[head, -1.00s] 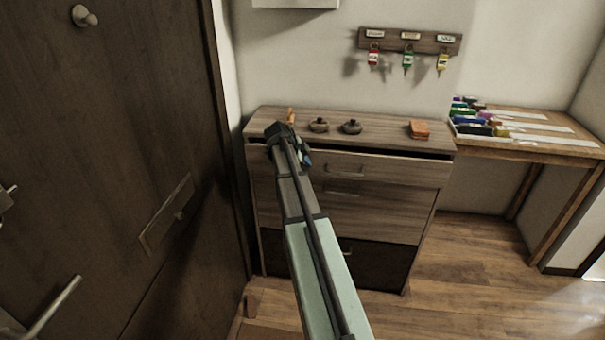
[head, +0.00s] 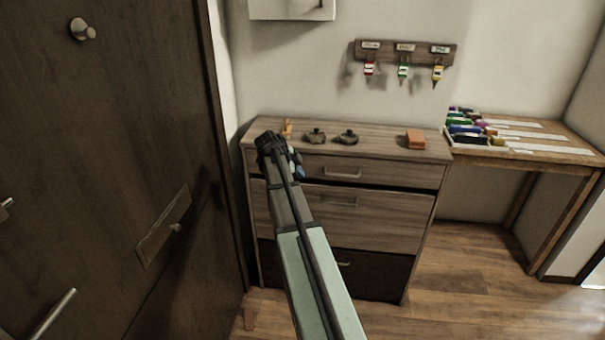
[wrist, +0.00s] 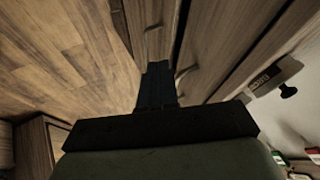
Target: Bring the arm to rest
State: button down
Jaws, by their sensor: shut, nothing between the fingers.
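My arm reaches from the bottom of the head view up to the left part of the wooden drawer cabinet (head: 385,220). My gripper (wrist: 157,84) shows in the wrist view as dark fingers held together, with nothing between them. In the head view the fingers are mostly hidden behind the end of my arm. The gripper is in front of the drawer fronts, and I see no clear contact. The top drawer (head: 400,174) looks pushed in. The second drawer (head: 385,220) seems to stand slightly out, with a dark gap above it.
A dark door (head: 110,120) is close at left. A side table (head: 560,150) and open floor lie right.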

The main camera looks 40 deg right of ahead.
jog(key=v, duration=0.7)
